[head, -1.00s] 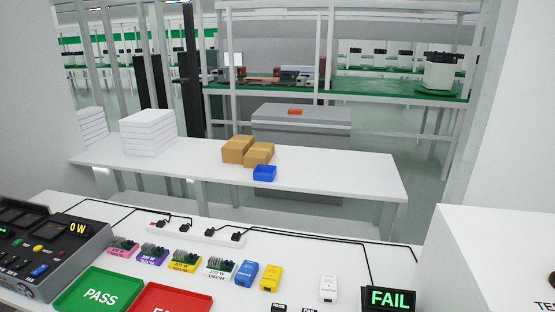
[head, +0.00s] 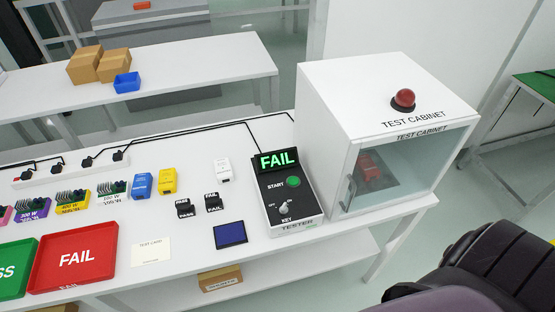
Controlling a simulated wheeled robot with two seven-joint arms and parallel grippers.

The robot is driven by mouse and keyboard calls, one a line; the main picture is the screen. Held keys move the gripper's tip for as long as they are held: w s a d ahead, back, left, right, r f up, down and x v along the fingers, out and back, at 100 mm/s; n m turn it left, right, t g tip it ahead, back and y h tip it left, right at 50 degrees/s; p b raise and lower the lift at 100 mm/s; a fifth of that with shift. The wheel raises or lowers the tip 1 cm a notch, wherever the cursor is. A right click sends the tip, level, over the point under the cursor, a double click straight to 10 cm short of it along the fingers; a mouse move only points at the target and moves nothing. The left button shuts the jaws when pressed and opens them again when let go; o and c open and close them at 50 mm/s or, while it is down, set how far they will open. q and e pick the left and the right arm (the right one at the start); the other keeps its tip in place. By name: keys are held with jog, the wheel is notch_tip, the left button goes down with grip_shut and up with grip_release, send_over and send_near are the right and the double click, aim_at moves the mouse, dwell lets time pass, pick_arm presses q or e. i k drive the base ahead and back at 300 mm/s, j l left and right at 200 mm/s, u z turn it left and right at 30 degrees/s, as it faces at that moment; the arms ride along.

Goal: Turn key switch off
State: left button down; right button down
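The key switch (head: 284,208) is a small light-coloured knob on the lower half of the black tester panel (head: 275,188), above the word KEY. Small marks stand on either side of it, and its exact setting is too small to tell. The tester's display (head: 277,160) shows FAIL in green letters. A green START button (head: 293,181) sits between the display and the switch. Neither gripper shows in the head view. Dark parts of my own arm fill the lower right corner, well apart from the tester.
A blue pad (head: 231,234), a red FAIL tray (head: 75,256) and small stamps (head: 184,208) lie to the left. Free floor shows at right.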

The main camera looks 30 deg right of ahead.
aim_at(283, 210)
jog(key=i+z, duration=0.1)
jog(key=z, duration=0.85)
jog(key=k+j+z, duration=0.15)
jog(key=j+z, duration=0.2)
jog(key=k+j, duration=0.05)
jog(key=j, duration=0.05)
